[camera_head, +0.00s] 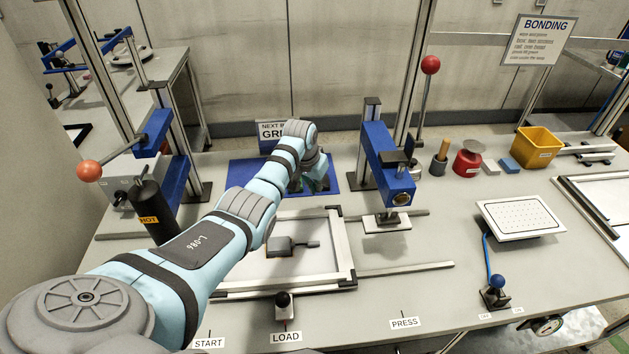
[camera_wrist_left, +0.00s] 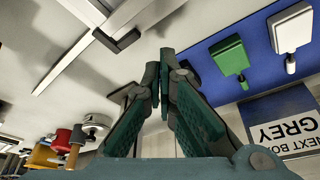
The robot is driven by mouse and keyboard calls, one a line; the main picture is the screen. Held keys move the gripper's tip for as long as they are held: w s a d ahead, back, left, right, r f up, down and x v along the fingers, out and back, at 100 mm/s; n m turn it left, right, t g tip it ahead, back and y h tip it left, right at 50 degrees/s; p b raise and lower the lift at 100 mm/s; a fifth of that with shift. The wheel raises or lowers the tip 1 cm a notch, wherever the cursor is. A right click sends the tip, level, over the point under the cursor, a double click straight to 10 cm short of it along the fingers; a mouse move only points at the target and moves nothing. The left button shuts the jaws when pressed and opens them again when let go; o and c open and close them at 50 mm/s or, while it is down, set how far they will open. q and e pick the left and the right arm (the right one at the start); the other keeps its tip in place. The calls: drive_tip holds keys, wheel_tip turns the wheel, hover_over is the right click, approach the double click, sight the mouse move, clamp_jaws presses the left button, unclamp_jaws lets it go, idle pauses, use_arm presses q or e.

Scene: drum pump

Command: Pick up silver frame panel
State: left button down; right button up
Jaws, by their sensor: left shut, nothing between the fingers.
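A silver-railed rectangular frame (camera_head: 345,245) with dark corners and a pale panel inside lies flat on the bench, partly hidden behind my left arm. A grey block with a handle (camera_head: 282,246) rests inside it. A silver rail with a dark end piece shows at upper left in the left wrist view (camera_wrist_left: 78,62); I cannot tell if it is the same frame. My left gripper (camera_head: 318,180) is over the blue mat, beyond the frame's far edge. In the wrist view its fingertips (camera_wrist_left: 165,62) are together with nothing between them. My right gripper is out of view.
On the blue mat (camera_head: 245,175) are a green block (camera_wrist_left: 229,55) and a pale block (camera_wrist_left: 290,30), both with handles. A blue press (camera_head: 385,160) stands right of the frame. A black bottle (camera_head: 155,210) stands left. A joystick (camera_head: 283,305) is at the front.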

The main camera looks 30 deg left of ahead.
use_arm(q)
drive_tip(key=b+x, duration=0.3)
drive_tip(key=x, duration=0.1)
drive_tip(key=shift+f, duration=0.3)
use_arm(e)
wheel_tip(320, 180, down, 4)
use_arm(q)
drive_tip(key=s+p, duration=0.1)
drive_tip(key=p, duration=0.1)
drive_tip(key=s+p, duration=0.2)
drive_tip(key=p, duration=0.1)
drive_tip(key=shift+d+r, duration=0.2)
drive_tip(key=shift+r, duration=0.2)
drive_tip(key=shift+s+f, duration=0.1)
drive_tip(key=shift+s, duration=0.4)
drive_tip(key=shift+w+f, duration=0.1)
drive_tip(key=shift+f, duration=0.05)
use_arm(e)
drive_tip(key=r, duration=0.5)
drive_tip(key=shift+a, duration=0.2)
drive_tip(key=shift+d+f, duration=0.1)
